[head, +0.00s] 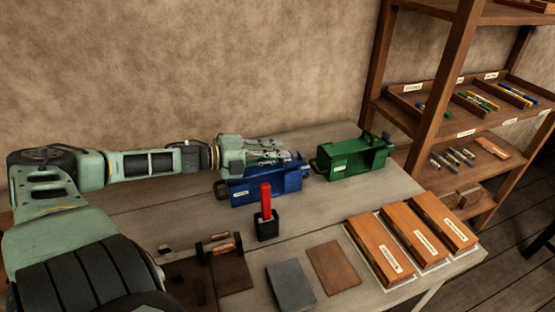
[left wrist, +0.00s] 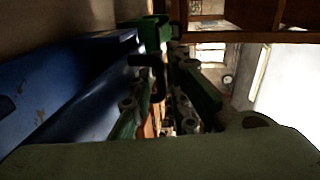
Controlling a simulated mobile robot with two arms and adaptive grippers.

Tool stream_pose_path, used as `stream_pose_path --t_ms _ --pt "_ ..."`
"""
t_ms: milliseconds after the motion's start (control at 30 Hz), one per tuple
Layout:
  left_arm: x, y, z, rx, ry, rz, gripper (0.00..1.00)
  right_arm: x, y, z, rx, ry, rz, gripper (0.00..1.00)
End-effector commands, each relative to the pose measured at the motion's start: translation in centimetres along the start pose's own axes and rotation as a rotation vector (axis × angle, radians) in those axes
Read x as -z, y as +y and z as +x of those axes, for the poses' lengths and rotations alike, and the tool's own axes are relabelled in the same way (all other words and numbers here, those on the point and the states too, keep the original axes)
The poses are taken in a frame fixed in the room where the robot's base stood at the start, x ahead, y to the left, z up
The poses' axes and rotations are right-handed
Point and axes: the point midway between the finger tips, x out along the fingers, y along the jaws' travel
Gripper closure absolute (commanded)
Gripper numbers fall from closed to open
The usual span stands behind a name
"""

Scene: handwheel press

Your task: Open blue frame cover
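The blue frame (head: 268,186) sits at the back of the table, with a white label on its front. My left gripper (head: 285,158) lies sideways right above its top, reaching in from the left and hiding much of the upper side and cover. In the left wrist view, the frame's blue surface (left wrist: 70,85) fills the left, close beside the fingers. The two fingers (left wrist: 165,90) stand apart with a narrow gap between them. I see nothing clearly held; whether a finger touches the cover cannot be told. My right gripper is not in view.
A green frame (head: 353,157) stands just right of the blue one. A black holder (head: 266,226) with a red piece stands in front. Brown labelled boxes (head: 412,234) and flat plates (head: 333,267) lie at front right. A wooden shelf (head: 440,118) stands at right.

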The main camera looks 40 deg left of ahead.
Motion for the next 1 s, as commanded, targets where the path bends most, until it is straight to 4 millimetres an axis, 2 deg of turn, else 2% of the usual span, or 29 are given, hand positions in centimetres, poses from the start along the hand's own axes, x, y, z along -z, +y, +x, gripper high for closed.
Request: stream_pose_path --t_ms 100,500,700,1000 --pt "-0.03 0.01 0.54 0.002 0.000 0.003 0.84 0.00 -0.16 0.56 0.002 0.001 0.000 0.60" --pt "-0.01 -0.06 0.79 0.000 -0.001 0.001 0.84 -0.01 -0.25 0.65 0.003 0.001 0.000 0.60" --pt "-0.01 -0.04 0.78 0.000 -0.001 0.001 1.00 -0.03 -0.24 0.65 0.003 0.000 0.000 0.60" --pt "-0.01 0.02 0.77 -0.001 -0.001 0.000 1.00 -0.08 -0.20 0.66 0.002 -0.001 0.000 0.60"
